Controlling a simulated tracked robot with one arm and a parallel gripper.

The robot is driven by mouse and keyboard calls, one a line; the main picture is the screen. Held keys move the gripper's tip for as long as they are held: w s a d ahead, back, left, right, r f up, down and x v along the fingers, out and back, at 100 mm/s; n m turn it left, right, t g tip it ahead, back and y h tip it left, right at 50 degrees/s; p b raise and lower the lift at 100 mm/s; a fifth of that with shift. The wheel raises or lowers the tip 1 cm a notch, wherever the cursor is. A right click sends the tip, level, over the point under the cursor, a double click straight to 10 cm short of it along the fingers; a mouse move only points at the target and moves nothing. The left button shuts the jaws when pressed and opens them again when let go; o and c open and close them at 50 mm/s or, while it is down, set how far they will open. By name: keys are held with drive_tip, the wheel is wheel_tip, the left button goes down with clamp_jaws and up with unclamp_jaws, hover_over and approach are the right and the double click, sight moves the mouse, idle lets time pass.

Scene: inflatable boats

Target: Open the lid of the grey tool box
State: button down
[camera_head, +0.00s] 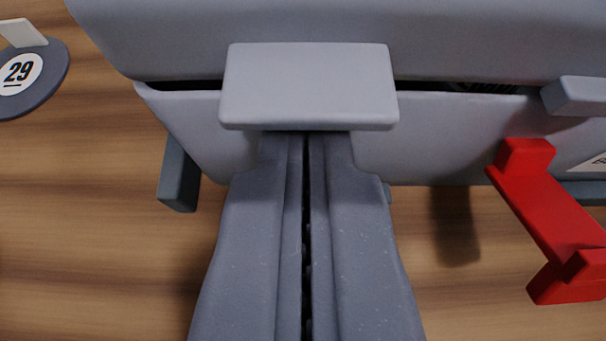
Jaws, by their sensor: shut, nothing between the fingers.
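The grey tool box (205,118) fills the top of the view. Its lid (440,40) lies above the body, with a dark narrow gap along the seam between them. A light grey tab (308,85) sticks out from the front, across the seam. My gripper (308,140) is shut and empty. Its fingertips reach under the lower edge of the tab, which hides their very ends. I cannot tell whether they touch it.
A second grey tab (580,95) is at the right edge. A red handle-like part (545,215) juts out at the right. A dark round disc marked 29 (25,80) lies at the upper left. The wooden surface (90,240) at the left is clear.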

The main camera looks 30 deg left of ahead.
sight(311, 2)
drive_tip(key=shift+r, duration=0.15)
drive_tip(key=shift+w+r+p, duration=0.2)
drive_tip(key=shift+r+p, duration=1.4)
drive_tip(key=shift+r, duration=0.3)
drive_tip(key=shift+a, duration=0.1)
drive_tip(key=shift+w+a+r+p, duration=0.15)
drive_tip(key=shift+w+r+p, duration=0.1)
drive_tip(key=shift+r+p, duration=0.75)
drive_tip(key=shift+w+a+r+p, duration=0.15)
drive_tip(key=shift+w+r+p, duration=0.05)
drive_tip(key=shift+r+p, duration=0.8)
drive_tip(key=shift+f, duration=0.15)
